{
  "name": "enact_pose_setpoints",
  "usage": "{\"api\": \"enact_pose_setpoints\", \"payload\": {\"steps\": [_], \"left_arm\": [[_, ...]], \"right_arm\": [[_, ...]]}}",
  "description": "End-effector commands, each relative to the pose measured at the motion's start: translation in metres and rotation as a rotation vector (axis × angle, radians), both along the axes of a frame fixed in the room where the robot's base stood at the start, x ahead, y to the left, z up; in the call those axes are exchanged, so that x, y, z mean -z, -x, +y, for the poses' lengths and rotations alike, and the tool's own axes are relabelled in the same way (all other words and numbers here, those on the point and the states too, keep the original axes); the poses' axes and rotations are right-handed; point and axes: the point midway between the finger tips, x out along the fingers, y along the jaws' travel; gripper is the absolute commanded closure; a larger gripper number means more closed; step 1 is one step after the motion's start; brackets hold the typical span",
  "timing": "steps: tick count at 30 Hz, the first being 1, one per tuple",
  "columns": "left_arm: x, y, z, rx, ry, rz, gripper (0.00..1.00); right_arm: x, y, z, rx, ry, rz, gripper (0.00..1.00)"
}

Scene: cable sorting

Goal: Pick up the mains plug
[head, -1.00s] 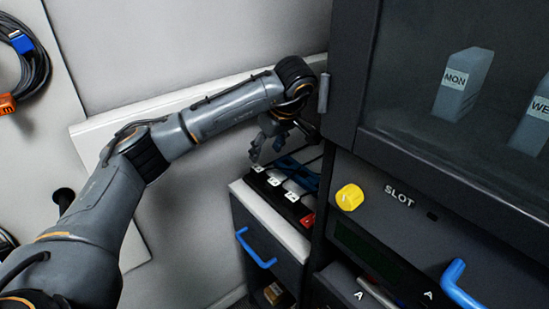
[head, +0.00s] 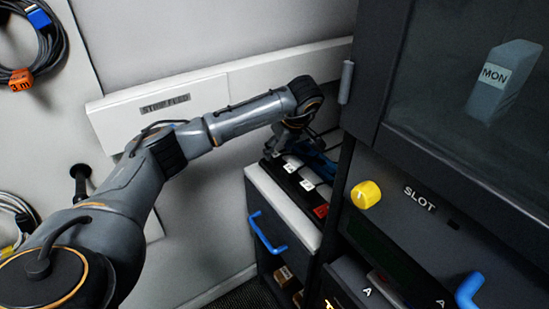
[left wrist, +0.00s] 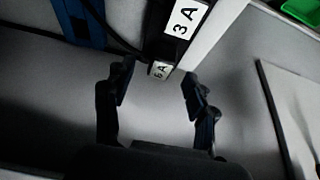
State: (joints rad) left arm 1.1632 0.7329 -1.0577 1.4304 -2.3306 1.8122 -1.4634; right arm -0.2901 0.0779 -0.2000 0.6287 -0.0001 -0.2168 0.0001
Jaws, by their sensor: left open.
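A black power strip (head: 313,197) lies on the white top of a low cabinet, with white-labelled black blocks on it. Two white labels (head: 306,184) show in the head view. I cannot tell for sure which block is the mains plug. My right gripper is not in view.
A dark cabinet (head: 365,100) with a glass front and a yellow knob (head: 366,195) stands close right of the strip. Blue cable or plastic (head: 318,160) lies beside the strip. A white wall rail (head: 285,72) runs behind. The low cabinet has a blue handle (head: 266,235).

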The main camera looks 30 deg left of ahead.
Motion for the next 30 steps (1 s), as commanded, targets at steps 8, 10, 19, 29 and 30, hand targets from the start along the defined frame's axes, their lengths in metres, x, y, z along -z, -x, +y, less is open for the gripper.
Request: {"api": "enact_pose_setpoints", "payload": {"steps": [8,10,19,29,30], "left_arm": [[0.030,-0.003,0.014,-0.001,0.000,0.002,0.43],[0.031,-0.003,0.014,0.001,-0.001,0.001,0.43],[0.030,-0.003,0.014,0.001,0.000,0.000,0.72],[0.030,-0.003,0.014,0.001,0.000,0.000,1.00],[0.030,-0.003,0.014,0.001,0.000,0.000,1.00]], "right_arm": [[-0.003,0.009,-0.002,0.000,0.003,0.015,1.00],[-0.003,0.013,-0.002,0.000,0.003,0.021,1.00],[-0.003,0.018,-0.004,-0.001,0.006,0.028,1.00],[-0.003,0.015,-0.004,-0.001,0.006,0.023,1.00],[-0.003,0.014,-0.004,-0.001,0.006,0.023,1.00]]}}
